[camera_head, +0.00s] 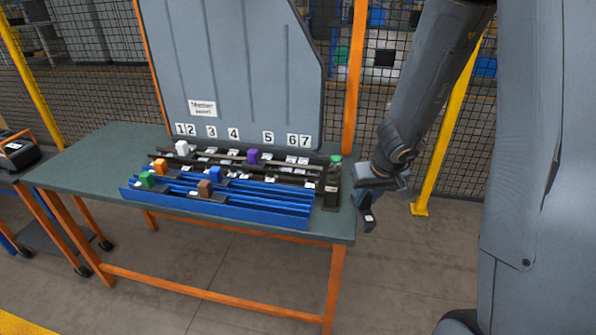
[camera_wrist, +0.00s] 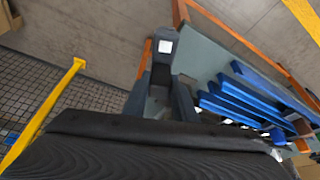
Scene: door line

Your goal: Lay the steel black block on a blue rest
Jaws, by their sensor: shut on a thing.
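My gripper (camera_head: 372,198) is to the right of the table, beyond its right edge. It is shut on a black block (camera_head: 369,219) with a small white label, which hangs below the fingers. In the wrist view my gripper (camera_wrist: 166,85) holds the black block (camera_wrist: 163,62), with its white label facing the camera. The blue rests (camera_head: 222,208) are long parallel rails along the front of the table, to the left of my gripper. They also show in the wrist view (camera_wrist: 240,108), at the right. Part of the fingers is hidden by my wrist.
The green-topped table (camera_head: 95,155) has orange legs. Orange (camera_head: 160,166), brown (camera_head: 205,188), blue (camera_head: 215,174), white (camera_head: 182,148) and purple (camera_head: 253,156) blocks sit among the rails. A dark upright (camera_head: 331,190) stands at the right end. A grey panel (camera_head: 235,70) rises behind.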

